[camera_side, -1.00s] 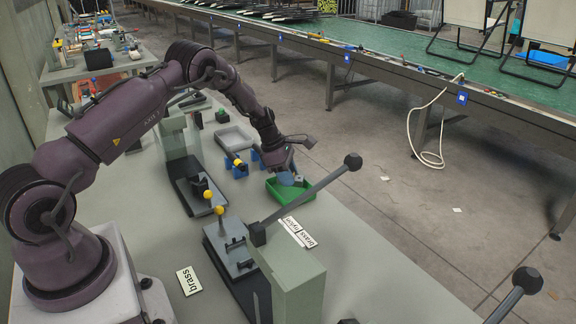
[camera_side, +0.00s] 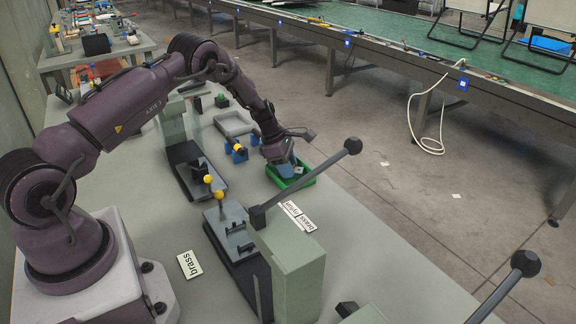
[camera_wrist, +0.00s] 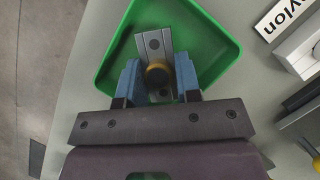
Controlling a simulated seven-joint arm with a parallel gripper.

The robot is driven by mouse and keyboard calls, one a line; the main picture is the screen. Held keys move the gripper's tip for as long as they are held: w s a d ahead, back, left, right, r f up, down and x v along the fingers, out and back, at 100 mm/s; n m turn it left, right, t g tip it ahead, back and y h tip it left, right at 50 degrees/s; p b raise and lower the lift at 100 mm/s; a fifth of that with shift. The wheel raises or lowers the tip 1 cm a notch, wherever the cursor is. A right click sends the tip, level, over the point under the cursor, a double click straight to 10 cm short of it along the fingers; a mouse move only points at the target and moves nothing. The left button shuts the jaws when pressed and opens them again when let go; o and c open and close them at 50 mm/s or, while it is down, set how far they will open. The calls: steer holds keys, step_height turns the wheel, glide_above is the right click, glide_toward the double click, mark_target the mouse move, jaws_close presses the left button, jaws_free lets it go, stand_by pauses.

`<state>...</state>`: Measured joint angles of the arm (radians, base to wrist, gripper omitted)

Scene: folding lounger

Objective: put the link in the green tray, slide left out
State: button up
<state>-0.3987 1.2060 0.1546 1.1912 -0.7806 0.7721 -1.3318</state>
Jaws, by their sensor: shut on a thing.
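My gripper (camera_wrist: 157,82) is shut on the link (camera_wrist: 153,45), a grey piece with small holes in it and a round brass-yellow part between the blue fingers. In the wrist view the link lies over the inside of the green tray (camera_wrist: 215,30). Whether it touches the tray floor I cannot tell. In the side view my gripper (camera_side: 281,166) points down at the left part of the green tray (camera_side: 305,180), and the link is mostly hidden by the fingers.
A grey tray (camera_side: 233,124) and a blue stand with a yellow piece (camera_side: 238,149) are left of my gripper. A press with a long lever (camera_side: 310,184) stands nearer the camera. Labels lie on the table, one reading brass (camera_side: 190,264).

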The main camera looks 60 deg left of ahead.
steer(key=shift+f, duration=0.4)
steer(key=o, duration=1.1)
steer(key=shift+s+r, duration=0.1)
steer(key=v, duration=1.3)
steer(key=shift+s+d+r+m+t+y, duration=0.4)
steer(key=shift+s+d+r+m+y, duration=0.15)
steer(key=shift+s+d+r+m, duration=3.6)
steer(key=shift+s+d+r+m+t+y, duration=0.45)
steer(key=shift+s+d+r+m, duration=2.95)
steer(key=shift+s+m, duration=1.4)
steer(key=shift+s+d+r+m+t+y, duration=0.35)
steer(key=shift+s+d+r+m+y, duration=0.25)
steer(key=shift+s+d+r+m, duration=3.55)
